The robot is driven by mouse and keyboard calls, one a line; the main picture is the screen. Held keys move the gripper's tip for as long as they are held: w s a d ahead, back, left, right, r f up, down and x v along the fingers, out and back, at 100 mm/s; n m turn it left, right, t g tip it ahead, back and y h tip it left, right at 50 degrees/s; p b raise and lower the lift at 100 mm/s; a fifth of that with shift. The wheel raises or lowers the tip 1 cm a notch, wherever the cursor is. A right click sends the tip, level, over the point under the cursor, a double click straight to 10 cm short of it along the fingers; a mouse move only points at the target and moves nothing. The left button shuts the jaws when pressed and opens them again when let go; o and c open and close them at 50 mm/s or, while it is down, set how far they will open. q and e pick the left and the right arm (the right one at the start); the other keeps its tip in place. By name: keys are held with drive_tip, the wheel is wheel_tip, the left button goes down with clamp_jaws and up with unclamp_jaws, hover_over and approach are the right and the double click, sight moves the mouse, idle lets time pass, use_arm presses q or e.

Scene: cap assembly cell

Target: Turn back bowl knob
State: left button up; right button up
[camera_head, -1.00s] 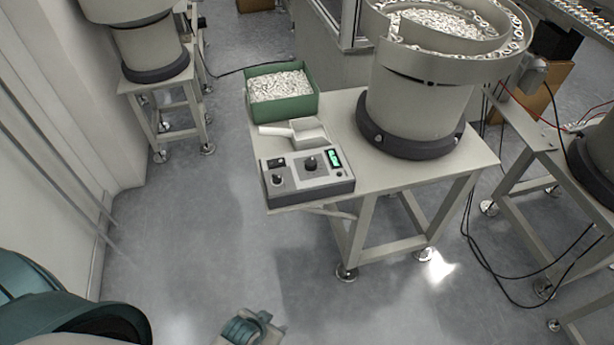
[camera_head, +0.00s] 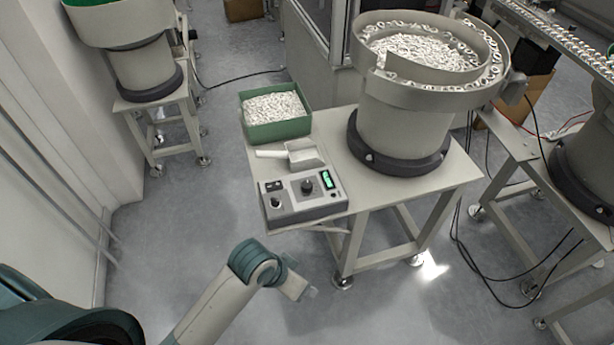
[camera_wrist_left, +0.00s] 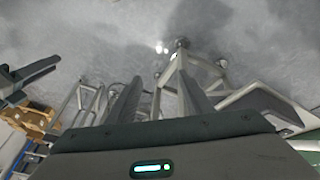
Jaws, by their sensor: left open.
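The grey control box (camera_head: 303,205) sits on the front left corner of the feeder table. It has a black knob (camera_head: 307,186) near its middle, another knob (camera_head: 276,202) at its lower left, and a green lit display (camera_head: 327,179). I cannot read which knob belongs to the bowl. The bowl feeder (camera_head: 405,110) stands behind and to the right. My left gripper (camera_head: 309,292) is in front of the table, below and apart from the box. The left wrist view shows its two fingers (camera_wrist_left: 158,98) apart and empty, with floor and table legs beyond.
A green bin (camera_head: 275,130) of white parts and a pale scoop (camera_head: 303,155) lie behind the box. The table's front edge and legs (camera_head: 349,240) are close to my gripper. Black cables (camera_head: 480,250) hang at right. Open floor (camera_head: 170,235) is at left.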

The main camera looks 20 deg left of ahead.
use_arm(q)
drive_tip(key=w+d+r+m+g, duration=0.15)
drive_tip(key=w+d+r, duration=0.25)
drive_tip(key=w, duration=0.4)
use_arm(e)
drive_tip(key=s+d+f+g, duration=0.1)
drive_tip(key=s+f, duration=0.2)
drive_tip(key=f, duration=0.6)
drive_tip(key=s+f, duration=0.4)
drive_tip(key=f, duration=0.6)
use_arm(q)
wheel_tip(320, 180, up, 17)
drive_tip(key=g+y, duration=0.2)
drive_tip(key=y, duration=0.1)
hover_over(307, 184)
use_arm(e)
drive_tip(key=s+d+f+g, duration=0.1)
drive_tip(key=s+d+f, duration=0.1)
drive_tip(key=s+f, duration=0.9)
drive_tip(key=s, duration=0.3)
drive_tip(key=shift+s+d, duration=0.2)
drive_tip(key=shift+d, duration=0.15)
use_arm(q)
drive_tip(key=shift+f+p, duration=0.15)
drive_tip(key=shift+p, duration=0.15)
